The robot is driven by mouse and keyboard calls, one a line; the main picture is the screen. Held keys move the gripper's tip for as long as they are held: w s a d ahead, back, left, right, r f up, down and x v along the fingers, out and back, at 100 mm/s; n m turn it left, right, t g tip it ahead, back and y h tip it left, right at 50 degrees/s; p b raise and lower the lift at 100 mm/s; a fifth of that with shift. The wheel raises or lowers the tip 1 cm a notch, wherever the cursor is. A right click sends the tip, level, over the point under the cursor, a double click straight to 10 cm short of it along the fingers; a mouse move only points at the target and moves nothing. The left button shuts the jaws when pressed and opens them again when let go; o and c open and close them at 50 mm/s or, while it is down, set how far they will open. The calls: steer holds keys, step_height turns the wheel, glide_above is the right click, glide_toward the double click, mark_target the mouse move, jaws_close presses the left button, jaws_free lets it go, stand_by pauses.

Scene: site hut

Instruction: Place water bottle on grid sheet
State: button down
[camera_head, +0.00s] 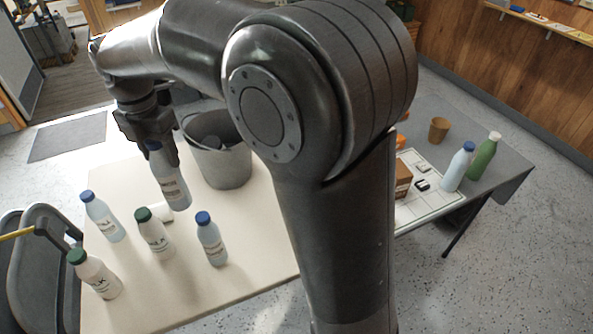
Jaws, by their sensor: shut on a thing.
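My gripper (153,146) is shut on a pale blue bottle with a label (173,185). It holds the bottle by its top, slightly tilted, over the cream table (245,275); I cannot tell its height above the top. The grid sheet (445,197), white with dark lines, lies on the grey table at the right, partly hidden behind my arm. Two more blue-capped pale bottles stand on the cream table, one at the left (104,219) and one in front (211,241). A blue-capped bottle (456,170) stands at the sheet's right side.
A grey bucket (223,164) stands behind the held bottle. Green-capped white bottles (155,235) (96,277) stand nearby. A brown box (403,177) and small dark items (422,185) are on the sheet. A green bottle (484,157) and brown cup (438,131) stand beyond it.

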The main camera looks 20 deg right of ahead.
steer(key=w+d+m, duration=0.3)
steer(key=w+d, duration=0.1)
steer(key=d, duration=1.1)
steer(key=w+d+m, duration=0.4)
steer(key=d, duration=1)
steer(key=s+d+m, duration=0.3)
steer(key=s+d, duration=0.2)
steer(key=d, duration=0.9)
steer(key=s+d+m, duration=0.3)
steer(key=s+d, duration=0.1)
steer(key=d, duration=1)
step_height(320, 180, down, 21)
steer(key=shift+f, duration=0.25)
steer(key=c, duration=0.6)
jaws_free()
